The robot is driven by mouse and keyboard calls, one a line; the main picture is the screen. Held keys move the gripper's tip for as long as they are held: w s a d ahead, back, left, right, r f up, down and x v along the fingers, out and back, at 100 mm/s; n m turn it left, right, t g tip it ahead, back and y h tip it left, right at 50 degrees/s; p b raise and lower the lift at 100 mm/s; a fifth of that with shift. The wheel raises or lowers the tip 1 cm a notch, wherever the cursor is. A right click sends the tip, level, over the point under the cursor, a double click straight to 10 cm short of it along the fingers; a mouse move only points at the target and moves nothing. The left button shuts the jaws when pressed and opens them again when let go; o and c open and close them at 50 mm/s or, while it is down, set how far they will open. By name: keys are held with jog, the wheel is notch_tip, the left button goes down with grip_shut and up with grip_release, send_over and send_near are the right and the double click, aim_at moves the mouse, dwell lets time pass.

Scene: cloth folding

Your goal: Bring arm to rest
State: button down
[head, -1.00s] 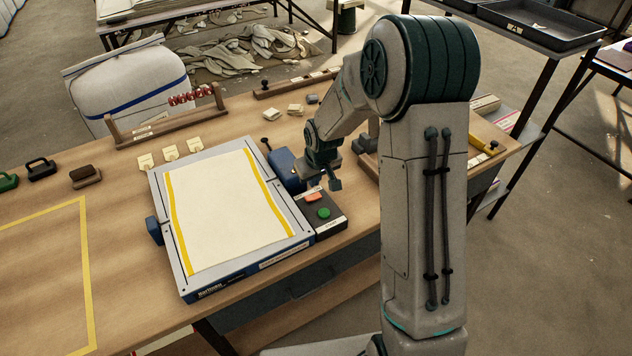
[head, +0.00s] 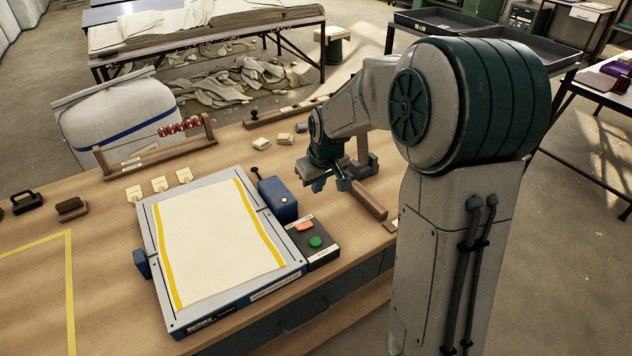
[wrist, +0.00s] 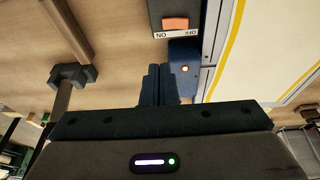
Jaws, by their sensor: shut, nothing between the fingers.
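My gripper (head: 330,186) is above the table, to the right of the blue box on the folding machine and beyond the button box. It is shut and empty, and its closed fingers show in the wrist view (wrist: 160,84). The cream cloth with yellow side stripes (head: 213,240) lies flat on the grey and blue folding board (head: 152,262). It also shows at the right of the wrist view (wrist: 275,45). My gripper is apart from the cloth.
The button box (head: 312,253) with orange and green buttons stands right of the board. A bead rack (head: 160,152), tags (head: 159,184) and small blocks (head: 262,144) sit farther back. The front left table is clear.

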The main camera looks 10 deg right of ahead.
jog(key=s+d+r+m, duration=0.1)
jog(key=s+r, duration=0.3)
jog(key=s, duration=0.8)
jog(key=s+d+r+m, duration=0.1)
jog(key=s+r, duration=0.3)
jog(key=s, duration=0.9)
jog(key=shift+s+d+m+h, duration=0.2)
jog(key=shift+s+m+h, duration=0.15)
jog(key=shift+m, duration=0.55)
